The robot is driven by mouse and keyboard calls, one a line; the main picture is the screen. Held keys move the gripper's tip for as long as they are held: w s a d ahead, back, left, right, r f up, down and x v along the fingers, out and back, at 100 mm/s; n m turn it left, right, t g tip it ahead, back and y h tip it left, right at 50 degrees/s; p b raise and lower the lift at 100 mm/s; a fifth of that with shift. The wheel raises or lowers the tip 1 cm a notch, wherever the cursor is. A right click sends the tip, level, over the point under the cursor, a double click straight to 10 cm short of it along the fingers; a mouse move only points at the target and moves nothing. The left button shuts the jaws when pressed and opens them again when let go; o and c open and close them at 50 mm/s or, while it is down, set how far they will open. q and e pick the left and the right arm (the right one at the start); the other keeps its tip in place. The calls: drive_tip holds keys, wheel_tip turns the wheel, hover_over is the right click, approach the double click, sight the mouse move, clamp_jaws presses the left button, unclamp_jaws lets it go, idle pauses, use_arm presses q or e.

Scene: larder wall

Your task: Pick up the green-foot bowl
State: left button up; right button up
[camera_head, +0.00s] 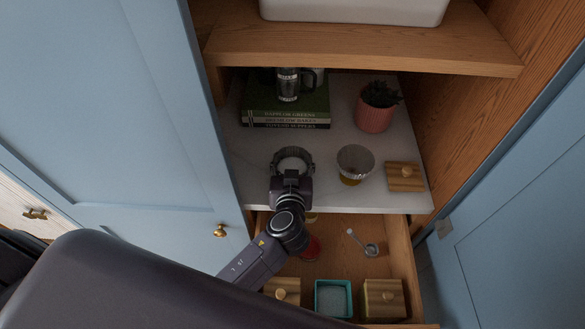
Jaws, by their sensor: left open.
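My left gripper (291,156) reaches over the pale marble shelf, its dark fingers open and curved around a pale round thing (292,164), perhaps a bowl. The gripper covers most of it, so I cannot see its foot or whether the fingers touch it. To the right, a grey fluted bowl (356,160) with a yellowish foot stands upright on the shelf, apart from the gripper. I see no clearly green foot. My right gripper is not in view.
Books (287,118) with a metal mug (288,86), a potted plant (374,114) and a wooden box (404,177) stand on the shelf. An open drawer (401,247) below holds a spoon (364,243), a teal container (333,285) and wooden boxes. A wooden shelf (360,50) overhangs the back.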

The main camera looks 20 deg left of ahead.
use_arm(q)
drive_tip(key=shift+r, duration=0.1)
drive_tip(key=c, duration=0.3)
clamp_jaws()
drive_tip(key=shift+r, duration=0.15)
